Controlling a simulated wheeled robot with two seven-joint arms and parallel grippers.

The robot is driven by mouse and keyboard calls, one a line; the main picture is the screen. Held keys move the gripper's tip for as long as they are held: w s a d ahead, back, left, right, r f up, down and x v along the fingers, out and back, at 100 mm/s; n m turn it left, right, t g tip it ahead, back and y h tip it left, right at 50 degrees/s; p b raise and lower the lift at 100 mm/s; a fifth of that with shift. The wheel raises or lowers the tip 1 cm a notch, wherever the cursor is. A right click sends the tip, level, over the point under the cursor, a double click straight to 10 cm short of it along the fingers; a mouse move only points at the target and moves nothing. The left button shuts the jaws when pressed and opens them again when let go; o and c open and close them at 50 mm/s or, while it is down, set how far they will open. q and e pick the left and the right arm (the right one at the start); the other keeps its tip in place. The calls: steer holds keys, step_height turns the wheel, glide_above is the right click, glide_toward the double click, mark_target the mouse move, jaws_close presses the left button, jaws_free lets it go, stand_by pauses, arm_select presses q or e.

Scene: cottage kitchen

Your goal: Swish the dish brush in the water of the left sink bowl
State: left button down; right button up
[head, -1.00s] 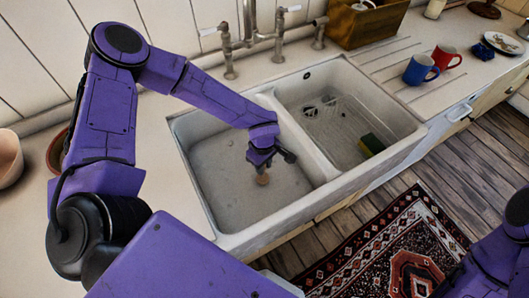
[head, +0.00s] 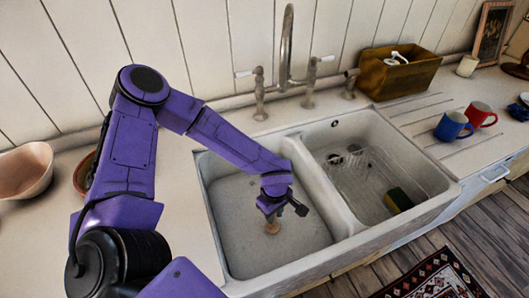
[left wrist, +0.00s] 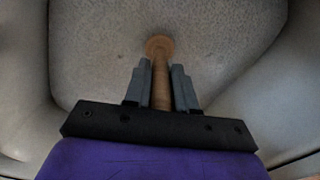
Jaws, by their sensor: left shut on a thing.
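My left gripper (head: 271,210) reaches down into the left sink bowl (head: 240,240) from above. It is shut on the wooden handle of the dish brush (head: 272,227), whose lower end shows just below the fingers. In the left wrist view the handle (left wrist: 161,85) stands between the two fingers (left wrist: 160,88) and runs down to a round brown head (left wrist: 160,46) near the bowl floor. Bristles are hidden, and I cannot tell whether the head touches the floor. A water surface is hard to make out in the bowl. My right gripper is out of view.
The right bowl (head: 350,215) holds a clear rack (head: 385,175) and a yellow-green sponge (head: 398,199). A divider (head: 322,197) separates the bowls. The tap (head: 288,60) rises behind. A blue mug (head: 453,126) and red mug (head: 480,114) stand right. A bowl (head: 25,172) stands far left.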

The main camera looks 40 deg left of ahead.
arm_select(q)
steer(key=w+d+b, duration=0.3)
steer(key=w, duration=0.2)
steer(key=s+a+p, duration=0.5)
steer(key=s+p, duration=0.2)
steer(key=s, duration=0.2)
steer(key=w, duration=0.1)
steer(key=w+d+b, duration=0.1)
steer(key=w+d, duration=0.1)
steer(key=w, duration=0.1)
step_height(320, 180, up, 6)
steer(key=p, duration=0.6)
steer(key=shift+r, duration=0.25)
step_height(320, 180, up, 15)
steer(key=shift+f, duration=0.1)
